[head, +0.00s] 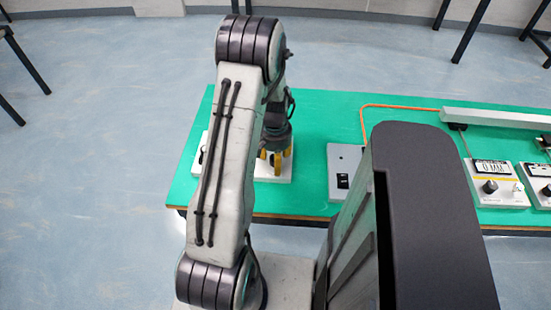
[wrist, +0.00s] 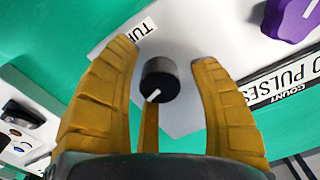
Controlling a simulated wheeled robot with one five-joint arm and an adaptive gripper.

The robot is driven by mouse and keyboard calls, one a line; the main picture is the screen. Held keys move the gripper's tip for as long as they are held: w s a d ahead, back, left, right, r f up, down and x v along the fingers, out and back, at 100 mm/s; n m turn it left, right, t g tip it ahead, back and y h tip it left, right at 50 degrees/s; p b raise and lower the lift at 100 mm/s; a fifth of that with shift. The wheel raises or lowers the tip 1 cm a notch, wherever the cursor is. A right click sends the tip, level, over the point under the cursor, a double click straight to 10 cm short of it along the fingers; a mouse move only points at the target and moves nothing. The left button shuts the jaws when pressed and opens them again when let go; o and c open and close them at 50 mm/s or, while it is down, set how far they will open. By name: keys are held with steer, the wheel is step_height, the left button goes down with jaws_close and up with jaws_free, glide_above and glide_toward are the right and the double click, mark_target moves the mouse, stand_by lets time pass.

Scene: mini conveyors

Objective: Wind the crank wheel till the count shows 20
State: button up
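My gripper (wrist: 161,55) has its yellow fingers spread in the wrist view, with a black round knob (wrist: 159,78) with a white line between them. Gaps show between the knob and the two outer fingers. A purple wheel-like knob (wrist: 291,18) with a white mark is at the top right. I cannot tell for sure which is the crank wheel. A count display (wrist: 285,82) reads "0 PULSES" as far as it shows; a finger borders its left part. In the head view my gripper (head: 276,160) is over a white panel (head: 280,178), largely hidden behind my arm.
A green table (head: 310,110) carries the panels. A grey box (head: 342,160) with black switches stands to the right of the gripper. Further right are white knob units (head: 496,195) with displays and a long pale bar (head: 495,117). An orange cord crosses the table.

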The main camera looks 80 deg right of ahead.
step_height(320, 180, up, 12)
stand_by(0.9)
stand_by(0.7)
steer(key=a+f+n+y, duration=0.2)
steer(key=a, duration=0.7)
steer(key=w+a+r+n+t, duration=0.1)
steer(key=w+a+r+n, duration=0.4)
steer(key=a, duration=0.5)
steer(key=w+a+r+n+t+h+p, duration=0.1)
steer(key=w+a+r+n, duration=0.4)
steer(key=w+a+n, duration=0.2)
steer(key=w+a+r+n+t+h, duration=0.1)
steer(key=w+a+r+n, duration=0.4)
steer(key=w+a, duration=0.4)
steer(key=shift+a+r+n+p, duration=0.4)
steer(key=shift+a+n, duration=0.5)
steer(key=shift+a, duration=1.6)
